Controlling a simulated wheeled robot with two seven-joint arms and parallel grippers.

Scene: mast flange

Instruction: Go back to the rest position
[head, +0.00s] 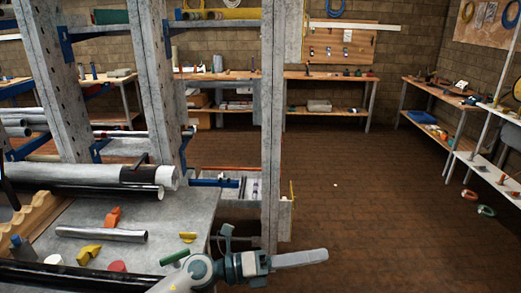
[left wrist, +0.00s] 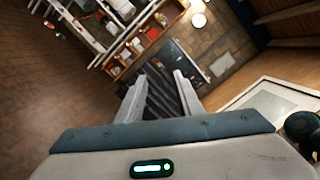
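My left gripper (head: 318,256) is at the bottom middle of the head view, pointing right over the brown floor, beside a grey metal upright (head: 270,130). In the left wrist view its two fingers (left wrist: 158,92) stand apart. Nothing is visibly held between them; a dark ribbed surface shows behind the gap. My right gripper is in neither view.
A bench (head: 190,215) at the left holds a metal tube (head: 101,233) and several yellow, orange and red pieces. A rack with pipes rises behind it. Workbenches line the back wall (head: 325,73) and right side (head: 440,95). The floor (head: 360,190) in the middle is mostly clear.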

